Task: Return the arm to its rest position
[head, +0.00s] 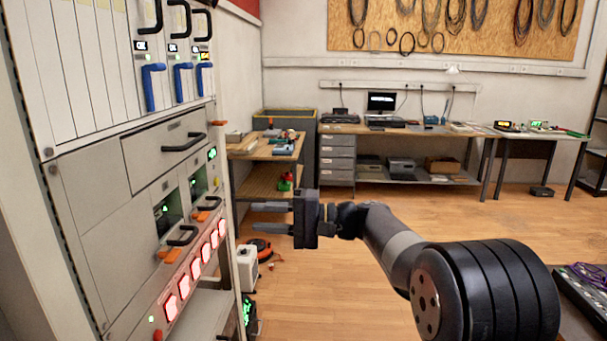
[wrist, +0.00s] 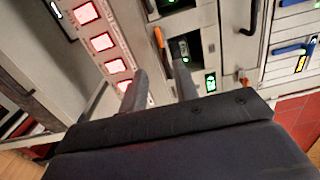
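My gripper (head: 270,218) is stretched out to the left in the head view, in front of the equipment rack (head: 95,185). Its two fingers are apart with nothing between them. In the wrist view the open fingers (wrist: 160,85) point towards the rack's front panel. The fingertips look close to the rack's right edge in the head view, but I cannot tell whether they touch it. My arm reaches in from the lower right, over the wooden floor.
The rack carries red-lit square buttons (head: 196,268), black handles (head: 184,143) and blue levers (head: 152,88). A wooden side table (head: 262,185) stands behind my gripper. A long workbench (head: 400,130) lines the back wall. The floor (head: 350,280) between is mostly clear.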

